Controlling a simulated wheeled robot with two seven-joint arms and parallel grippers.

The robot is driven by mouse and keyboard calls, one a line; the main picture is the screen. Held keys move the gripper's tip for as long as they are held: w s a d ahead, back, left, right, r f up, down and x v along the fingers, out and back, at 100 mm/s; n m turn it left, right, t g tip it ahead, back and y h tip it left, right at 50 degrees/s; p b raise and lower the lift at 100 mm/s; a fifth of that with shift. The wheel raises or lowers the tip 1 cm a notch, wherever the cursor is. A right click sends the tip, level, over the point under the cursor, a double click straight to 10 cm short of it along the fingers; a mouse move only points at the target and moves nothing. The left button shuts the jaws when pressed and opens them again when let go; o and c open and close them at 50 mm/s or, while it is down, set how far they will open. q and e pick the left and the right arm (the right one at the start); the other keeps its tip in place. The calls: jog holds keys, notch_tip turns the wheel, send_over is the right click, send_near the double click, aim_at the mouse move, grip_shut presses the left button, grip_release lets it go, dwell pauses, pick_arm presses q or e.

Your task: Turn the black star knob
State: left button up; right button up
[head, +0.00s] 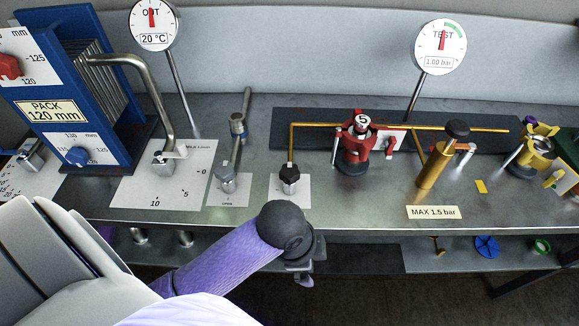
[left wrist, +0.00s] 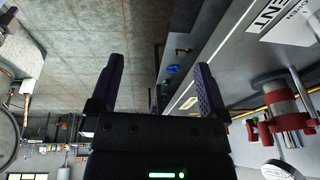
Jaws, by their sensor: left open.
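A black faceted knob (head: 289,174) stands on a white plate at the bench front, joined to a brass pipe; it looks like the star knob. Another black knob (head: 457,130) tops a brass cylinder farther right. My left gripper (head: 302,274) is just below the first knob in the head view, apart from it and largely hidden by my dark wrist. In the left wrist view my left gripper (left wrist: 158,85) shows two spread fingers with nothing between them. Neither black knob is clear there.
A red valve (head: 356,145) stands right of the faceted knob; it also shows in the left wrist view (left wrist: 275,118). A grey lever valve (head: 228,178) stands close left. A blue plate pack (head: 75,80) is far left. A lower shelf holds a blue handwheel (head: 487,246).

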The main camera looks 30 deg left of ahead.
pick_arm(q)
jog(key=w+a+m, duration=0.1)
jog(key=w+m, duration=0.3)
jog(key=m, duration=0.1)
jog(key=m+g+y, duration=0.2)
jog(key=m, duration=0.7)
send_near(289, 170)
jog(key=shift+w, duration=0.15)
notch_tip(289, 170, down, 9)
jog(key=b, duration=0.2)
jog(key=shift+a+f+b, duration=0.1)
jog(key=shift+f+b, duration=0.1)
jog(key=shift+b, duration=0.2)
